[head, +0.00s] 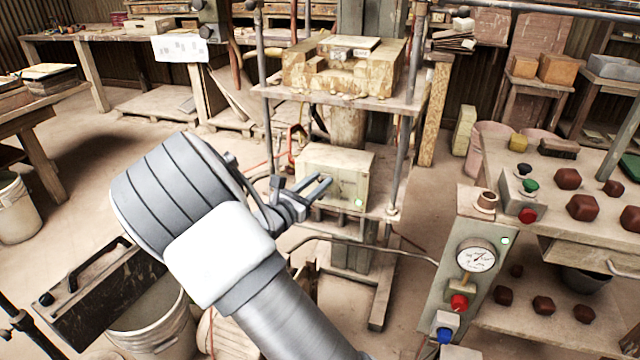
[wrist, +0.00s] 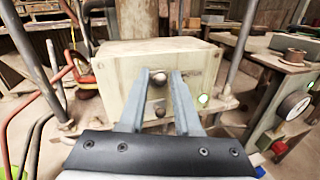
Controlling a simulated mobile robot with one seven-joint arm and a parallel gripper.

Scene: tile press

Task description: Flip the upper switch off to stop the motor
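A pale metal switch box (head: 349,163) sits on the lower shelf of the press frame; it also fills the middle of the wrist view (wrist: 122,68). Its face carries an upper switch (wrist: 158,75) with a dark round knob and a lower switch (wrist: 160,109). A green lamp on the box (head: 358,202) is lit, also in the wrist view (wrist: 203,98). My gripper (head: 325,184) is in front of the box. In the wrist view its fingertips (wrist: 161,73) are apart, with the upper knob showing between them. I cannot tell whether they touch it.
Upright rods (head: 397,165) of the press stand on both sides of the box, with a press shelf (head: 350,100) above. A red hose (wrist: 28,108) is at left.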

